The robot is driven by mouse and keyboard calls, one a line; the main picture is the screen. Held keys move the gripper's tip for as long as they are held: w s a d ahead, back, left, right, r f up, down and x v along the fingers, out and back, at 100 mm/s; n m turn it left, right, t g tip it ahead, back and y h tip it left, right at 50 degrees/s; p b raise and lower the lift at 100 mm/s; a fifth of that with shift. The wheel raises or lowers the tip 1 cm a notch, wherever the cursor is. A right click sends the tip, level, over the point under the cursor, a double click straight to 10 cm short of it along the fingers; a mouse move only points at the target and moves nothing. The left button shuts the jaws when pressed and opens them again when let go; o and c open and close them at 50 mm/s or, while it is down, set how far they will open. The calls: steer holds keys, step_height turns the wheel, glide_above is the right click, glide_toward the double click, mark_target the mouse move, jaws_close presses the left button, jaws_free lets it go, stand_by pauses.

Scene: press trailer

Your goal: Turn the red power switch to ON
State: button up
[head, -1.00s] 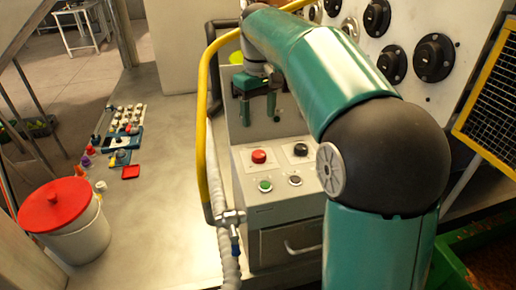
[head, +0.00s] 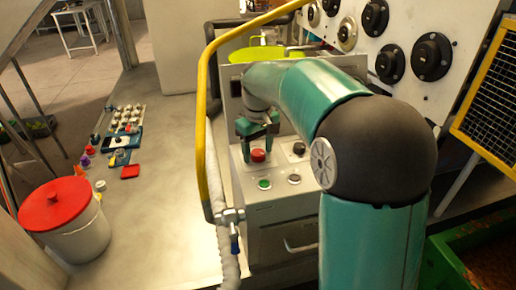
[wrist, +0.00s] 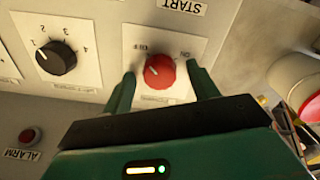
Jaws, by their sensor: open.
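The red power switch (wrist: 159,71) is a round knob on a white plate in the wrist view, with OFF and ON labels above it. A pale mark on its face points to the OFF side. It also shows in the head view (head: 258,156) on the sloped top of the grey control box (head: 277,213). My gripper (wrist: 161,70) is open, with one green finger on each side of the knob. A gap seems to show on both sides; contact cannot be told. In the head view my gripper (head: 258,147) is right at the switch.
A black numbered selector knob (wrist: 56,57) sits beside the switch, and a red ALARM button (wrist: 30,136) lies lower left. A yellow rail (head: 203,110) and hose stand close on the left.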

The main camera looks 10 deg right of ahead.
steer(key=c, duration=1)
steer(key=shift+m, duration=0.4)
steer(key=m, duration=0.3)
steer(key=shift+m, duration=0.3)
steer(key=m, duration=0.4)
steer(key=shift+w+r+m, duration=0.1)
steer(key=shift+m, duration=0.2)
steer(key=m, duration=0.9)
